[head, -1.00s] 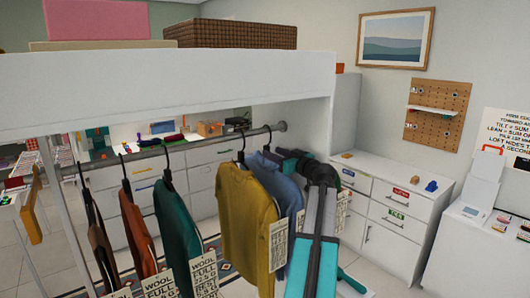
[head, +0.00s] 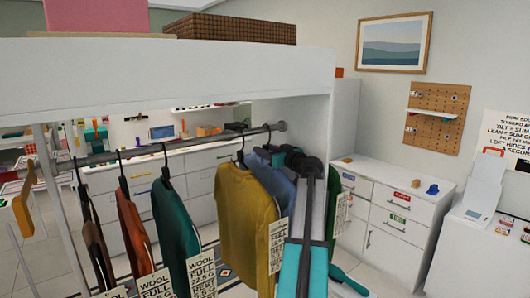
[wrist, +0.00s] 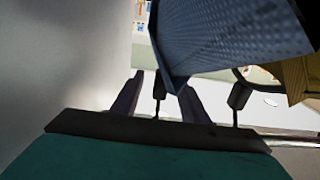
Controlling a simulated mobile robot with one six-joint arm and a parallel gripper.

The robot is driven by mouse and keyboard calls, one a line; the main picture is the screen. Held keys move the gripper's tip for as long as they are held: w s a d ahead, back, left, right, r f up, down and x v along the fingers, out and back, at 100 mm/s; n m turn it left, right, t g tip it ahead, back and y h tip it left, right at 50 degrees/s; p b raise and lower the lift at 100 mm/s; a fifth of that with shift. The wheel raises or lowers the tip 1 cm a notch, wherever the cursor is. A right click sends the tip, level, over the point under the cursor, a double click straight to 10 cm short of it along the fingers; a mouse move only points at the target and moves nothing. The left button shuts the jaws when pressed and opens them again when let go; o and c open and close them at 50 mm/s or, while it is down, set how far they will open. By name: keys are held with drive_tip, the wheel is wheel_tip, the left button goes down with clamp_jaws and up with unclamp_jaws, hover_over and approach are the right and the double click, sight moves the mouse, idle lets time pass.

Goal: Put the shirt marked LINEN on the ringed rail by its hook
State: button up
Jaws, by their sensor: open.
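Several shirts hang on hangers from a grey rail (head: 205,145) under the white loft shelf: brown, orange, teal, mustard (head: 245,215) and blue (head: 272,180). No LINEN lettering is readable; the legible tags on the left say WOOL. No ring is clearly visible on the rail. My gripper (wrist: 158,100) is open at the rail's right end, beside the blue shirt. In the wrist view, a dark hanger neck (wrist: 158,87) shows between the fingers, with blue cloth (wrist: 225,40) close above. My arm hides part of the blue shirt in the head view.
A green garment (head: 345,182) shows just right of my arm. The white loft edge (head: 170,85) spans above the rail. White drawers (head: 395,205) stand at the right. The mustard shirt hangs close on the left, also seen in the wrist view (wrist: 300,75).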

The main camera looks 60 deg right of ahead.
sight(267, 145)
drive_tip(key=shift+c, duration=0.5)
clamp_jaws()
drive_tip(key=shift+r, duration=0.25)
drive_tip(key=shift+s+r+b, duration=0.1)
drive_tip(key=shift+r+b, duration=0.2)
drive_tip(key=shift+r, duration=1.45)
